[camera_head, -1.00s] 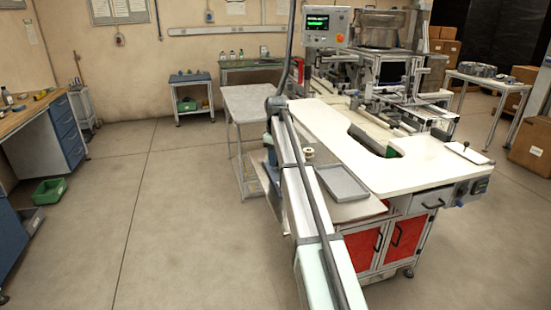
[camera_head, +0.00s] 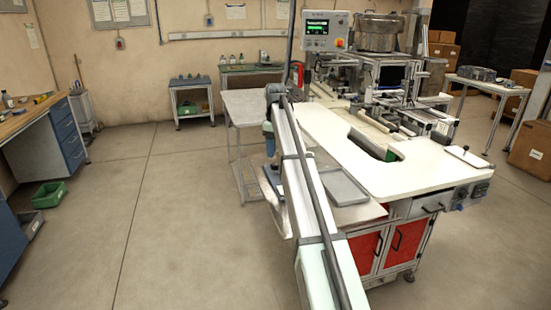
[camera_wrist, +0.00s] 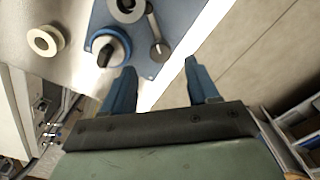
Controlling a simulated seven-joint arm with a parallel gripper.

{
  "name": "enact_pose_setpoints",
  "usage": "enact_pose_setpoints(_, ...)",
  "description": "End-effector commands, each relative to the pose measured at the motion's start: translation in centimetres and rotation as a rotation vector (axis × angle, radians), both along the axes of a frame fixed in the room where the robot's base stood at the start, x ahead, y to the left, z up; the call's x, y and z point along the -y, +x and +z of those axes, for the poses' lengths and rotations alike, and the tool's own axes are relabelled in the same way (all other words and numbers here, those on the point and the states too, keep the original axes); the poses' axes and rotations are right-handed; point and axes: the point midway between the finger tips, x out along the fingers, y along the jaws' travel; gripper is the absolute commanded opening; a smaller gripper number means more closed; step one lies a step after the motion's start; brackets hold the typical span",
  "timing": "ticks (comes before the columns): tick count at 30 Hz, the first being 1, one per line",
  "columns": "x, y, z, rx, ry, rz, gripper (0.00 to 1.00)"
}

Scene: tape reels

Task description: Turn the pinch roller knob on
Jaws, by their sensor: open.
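A dark grip bar crosses the knob's face. A grey lever with a round end (camera_wrist: 157,50) is to its right, and a round metal roller (camera_wrist: 127,8) is above, cut by the frame edge. My gripper (camera_wrist: 160,66) is open with nothing between its two blue fingers. The left finger's tip is close to the knob's lower right side in the picture; I cannot tell whether they touch. In the head view my arm hides the knob.
A cream spool (camera_wrist: 46,40) stands on the light top left of the knob. A machine with a control panel (camera_head: 325,32) stands behind.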

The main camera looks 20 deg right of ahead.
Motion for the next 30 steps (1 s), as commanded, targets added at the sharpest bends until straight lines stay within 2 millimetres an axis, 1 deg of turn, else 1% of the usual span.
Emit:
enact_pose_setpoints(1,0.0,0.2,1.3,0.001,0.000,0.000,0.59)
enact_pose_setpoints(6,0.0,0.1,4.3,0.001,0.000,0.000,0.59)
enact_pose_setpoints(12,0.0,0.1,6.8,0.001,-0.001,0.000,0.59)
enact_pose_setpoints(15,0.0,0.0,7.4,0.000,0.000,0.000,0.59)
enact_pose_setpoints(19,0.0,0.0,7.7,-0.001,-0.001,0.000,0.59)
enact_pose_setpoints(28,0.0,0.0,7.7,0.000,0.000,0.000,0.59)
enact_pose_setpoints(30,-0.1,0.3,7.4,0.010,-0.001,0.003,0.59)
